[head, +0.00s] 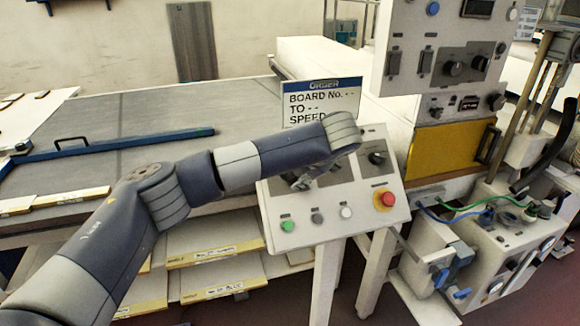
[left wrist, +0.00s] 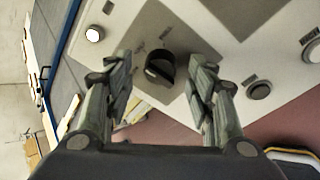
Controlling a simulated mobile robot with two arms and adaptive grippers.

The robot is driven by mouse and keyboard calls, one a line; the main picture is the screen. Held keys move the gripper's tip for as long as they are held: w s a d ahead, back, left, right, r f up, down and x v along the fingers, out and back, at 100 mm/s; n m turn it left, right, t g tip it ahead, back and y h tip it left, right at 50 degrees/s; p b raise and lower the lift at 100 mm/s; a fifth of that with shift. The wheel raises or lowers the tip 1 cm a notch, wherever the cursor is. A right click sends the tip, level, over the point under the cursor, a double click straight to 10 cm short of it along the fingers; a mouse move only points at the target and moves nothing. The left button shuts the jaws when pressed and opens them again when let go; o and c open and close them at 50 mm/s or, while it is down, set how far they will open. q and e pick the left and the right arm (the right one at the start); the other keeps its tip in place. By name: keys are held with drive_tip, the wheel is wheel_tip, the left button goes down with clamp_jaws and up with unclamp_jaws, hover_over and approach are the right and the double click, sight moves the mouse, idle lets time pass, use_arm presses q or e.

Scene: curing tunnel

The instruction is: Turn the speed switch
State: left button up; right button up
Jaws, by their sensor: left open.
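A sloped white control box (head: 330,224) stands right of centre in the head view. A black rotary knob (head: 377,158) is at its upper right. My left gripper (head: 303,183) is over the box's left part, and my arm hides some of the panel there. In the left wrist view a black knob (left wrist: 160,70) with a pale pointer line sits on a dark square. My left gripper (left wrist: 163,74) is open, with one finger on each side of this knob; contact cannot be told. The panel labels are too small to read. My right gripper is not in view.
The box has green (head: 288,226), grey (head: 317,218) and white (head: 346,212) buttons along its front and a red stop button (head: 387,199). An order sign (head: 321,101) stands behind it. A taller machine panel (head: 440,50) rises at the right.

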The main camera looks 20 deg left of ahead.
use_arm(q)
drive_tip(key=shift+w+a+f, duration=0.3)
drive_tip(key=shift+a+f, duration=0.05)
drive_tip(key=shift+f, duration=0.2)
drive_tip(key=c, duration=1.1)
